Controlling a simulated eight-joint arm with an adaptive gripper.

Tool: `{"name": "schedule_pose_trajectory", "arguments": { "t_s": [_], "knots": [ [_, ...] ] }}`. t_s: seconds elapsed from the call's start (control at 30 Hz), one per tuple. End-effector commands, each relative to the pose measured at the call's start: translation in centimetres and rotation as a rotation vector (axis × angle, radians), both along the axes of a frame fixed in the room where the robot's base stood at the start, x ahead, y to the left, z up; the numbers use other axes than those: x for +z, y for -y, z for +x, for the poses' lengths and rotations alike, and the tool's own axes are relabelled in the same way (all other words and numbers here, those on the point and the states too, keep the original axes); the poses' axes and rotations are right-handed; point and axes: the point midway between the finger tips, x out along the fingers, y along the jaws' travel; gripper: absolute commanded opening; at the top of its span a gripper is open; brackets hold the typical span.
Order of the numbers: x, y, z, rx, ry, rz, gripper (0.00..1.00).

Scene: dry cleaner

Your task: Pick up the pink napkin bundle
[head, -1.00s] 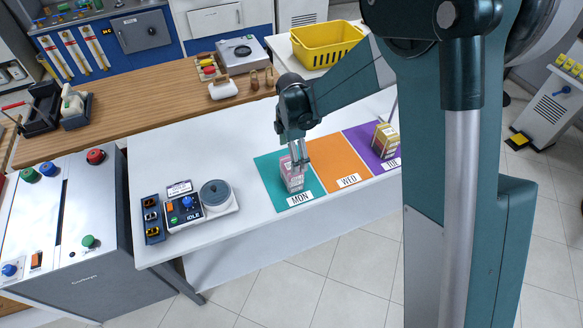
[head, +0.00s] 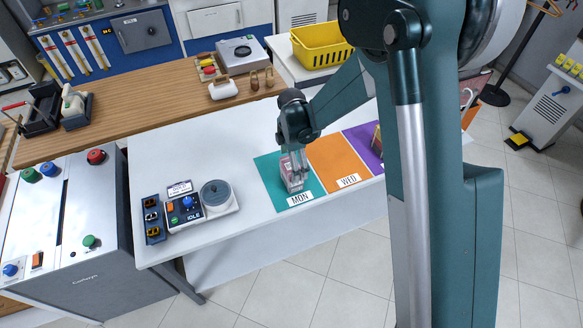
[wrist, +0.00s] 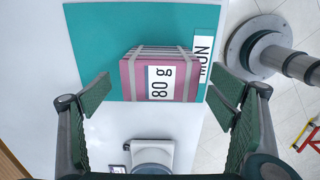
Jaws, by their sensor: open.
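The pink napkin bundle (head: 292,181) stands on the teal MON mat (head: 270,174) on the white table. In the wrist view the bundle (wrist: 140,72) is a pink stack with pale bands and an "80 g" label. My gripper (head: 295,168) is over the bundle in the head view and hides part of it. In the wrist view my open gripper (wrist: 160,100) has one finger to the left of the bundle and one to the right. Gaps show on both sides, and the jaws are empty.
An orange WED mat (head: 338,160) and a purple mat (head: 364,143) with a partly hidden bundle lie to the right. A scale-like device with a grey round pot (head: 216,192) stands to the left. White table is bare between them.

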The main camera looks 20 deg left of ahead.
Motion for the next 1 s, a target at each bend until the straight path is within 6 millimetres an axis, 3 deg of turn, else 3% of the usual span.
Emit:
{"name": "schedule_pose_trajectory", "arguments": {
  "t_s": [0.57, 0.8, 1.0],
  "knots": [
    [-0.10, -0.01, 0.01, 0.000, 0.000, 0.000, 0.84],
    [-0.10, -0.01, 0.01, 0.000, 0.000, 0.000, 0.54],
    [-0.09, -0.01, 0.01, 0.000, 0.000, 0.000, 0.54]
  ]
}}
